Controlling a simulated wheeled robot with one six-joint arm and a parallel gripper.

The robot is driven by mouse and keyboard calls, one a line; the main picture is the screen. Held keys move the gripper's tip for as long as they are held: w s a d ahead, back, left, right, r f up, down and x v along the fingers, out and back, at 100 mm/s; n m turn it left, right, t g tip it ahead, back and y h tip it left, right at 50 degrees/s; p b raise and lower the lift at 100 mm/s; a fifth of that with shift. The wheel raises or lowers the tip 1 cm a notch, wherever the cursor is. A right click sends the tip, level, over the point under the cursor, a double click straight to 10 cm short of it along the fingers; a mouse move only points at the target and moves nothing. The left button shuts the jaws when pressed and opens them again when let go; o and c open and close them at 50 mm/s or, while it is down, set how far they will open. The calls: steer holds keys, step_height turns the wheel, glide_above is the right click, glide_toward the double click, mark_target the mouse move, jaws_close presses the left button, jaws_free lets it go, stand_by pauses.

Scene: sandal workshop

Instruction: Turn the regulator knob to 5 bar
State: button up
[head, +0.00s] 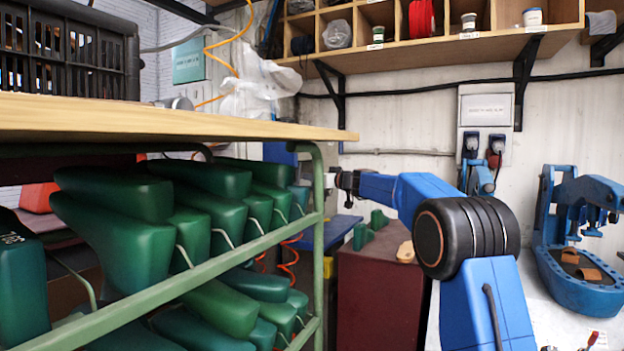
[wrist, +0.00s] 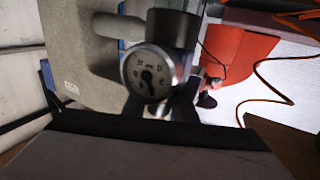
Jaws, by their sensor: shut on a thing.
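In the wrist view, the regulator's round white pressure gauge (wrist: 148,74) faces me, with a metal rim. Its dark needle seems to point down the dial, but the reading is too small to tell. A dark cylindrical part (wrist: 173,27) of the regulator stands above it. My gripper (wrist: 165,127) fills the bottom of the wrist view, its dark edge just below the gauge. It is shut on the regulator knob, which it hides.
A green rack (head: 318,240) of green shoe lasts (head: 115,225) stands under a wooden worktop (head: 180,121) at left, close to my arm's end. A dark red cabinet (head: 378,290) stands below my arm. A blue press (head: 580,230) is at right. An orange hose (wrist: 270,85) hangs beside the gauge.

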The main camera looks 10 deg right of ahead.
steer(key=shift+w+d+m+t+h, duration=0.1)
steer(key=shift+d+m+t+h, duration=0.2)
steer(key=shift+m+h, duration=0.4)
steer(key=shift+w+d+m+t+h, duration=0.1)
steer(key=shift+m+t+h, duration=0.3)
steer(key=shift+h, duration=0.5)
steer(key=shift+d+m+t+h, duration=0.2)
steer(key=shift+m+h, duration=0.3)
steer(key=shift+h, duration=0.25)
steer(key=shift+d+m+t+h, duration=0.1)
steer(key=shift+m+t+h, duration=0.1)
steer(key=shift+m+h, duration=0.45)
steer(key=o, duration=1)
steer(key=shift+o, duration=0.2)
steer(key=shift+s, duration=0.1)
steer(key=s+d, duration=0.2)
steer(key=s, duration=1.5)
steer(key=shift+d, duration=0.35)
